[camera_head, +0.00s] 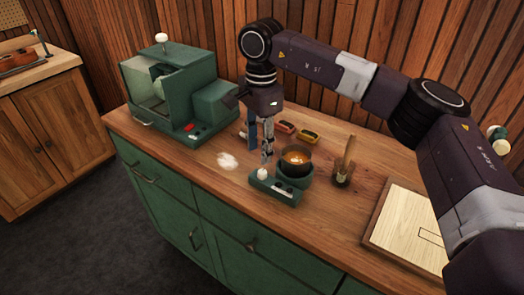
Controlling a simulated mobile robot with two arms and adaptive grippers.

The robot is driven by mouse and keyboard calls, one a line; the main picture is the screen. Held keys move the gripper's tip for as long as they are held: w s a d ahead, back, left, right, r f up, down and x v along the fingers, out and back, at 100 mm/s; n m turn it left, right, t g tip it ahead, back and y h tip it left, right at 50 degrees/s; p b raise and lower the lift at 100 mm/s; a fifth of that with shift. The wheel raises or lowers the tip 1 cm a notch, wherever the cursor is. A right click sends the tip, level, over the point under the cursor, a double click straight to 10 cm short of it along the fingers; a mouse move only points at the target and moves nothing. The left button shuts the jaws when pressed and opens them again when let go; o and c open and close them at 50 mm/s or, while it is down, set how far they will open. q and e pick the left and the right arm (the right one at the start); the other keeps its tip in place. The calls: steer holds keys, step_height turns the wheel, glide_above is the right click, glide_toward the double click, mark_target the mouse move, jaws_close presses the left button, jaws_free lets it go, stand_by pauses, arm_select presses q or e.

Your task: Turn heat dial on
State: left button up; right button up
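A small green heater (275,193) stands near the front edge of the wooden counter. A dark pot (296,161) with brown-orange contents sits on it. A pale round knob, which looks like the heat dial (263,174), is on the heater's left end. Light marks show on its front panel. My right gripper (267,158) points straight down, just above and slightly behind the dial. Its fingers look close together, but their gap is too small to read. I cannot tell whether they touch the dial. My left gripper is not in view.
A large green machine (170,90) with red and white controls stands at the counter's back left. Pale powder (227,161) lies left of the heater. A brush in a jar (343,170), red and yellow items (308,136) and a pale board (412,225) are to the right.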

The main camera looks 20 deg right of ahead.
mark_target(262, 171)
steer(key=shift+w+d+r, duration=0.1)
steer(key=shift+d+r, duration=0.1)
steer(key=shift+d, duration=0.35)
steer(key=f, duration=0.1)
steer(key=s+f+p, duration=0.1)
steer(key=f, duration=0.2)
steer(key=shift+s+a, duration=0.25)
steer(key=shift+w+f+p, duration=0.15)
steer(key=shift+f+p, duration=0.05)
steer(key=shift+f, duration=0.4)
steer(key=shift+w+f+p, duration=0.15)
steer(key=shift+f, duration=0.4)
steer(key=shift+s+f, duration=0.1)
steer(key=shift+f, duration=0.25)
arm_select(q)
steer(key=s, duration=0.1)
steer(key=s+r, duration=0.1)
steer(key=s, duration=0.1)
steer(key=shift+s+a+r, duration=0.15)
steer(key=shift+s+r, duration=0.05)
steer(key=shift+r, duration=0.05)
arm_select(e)
jaws_close()
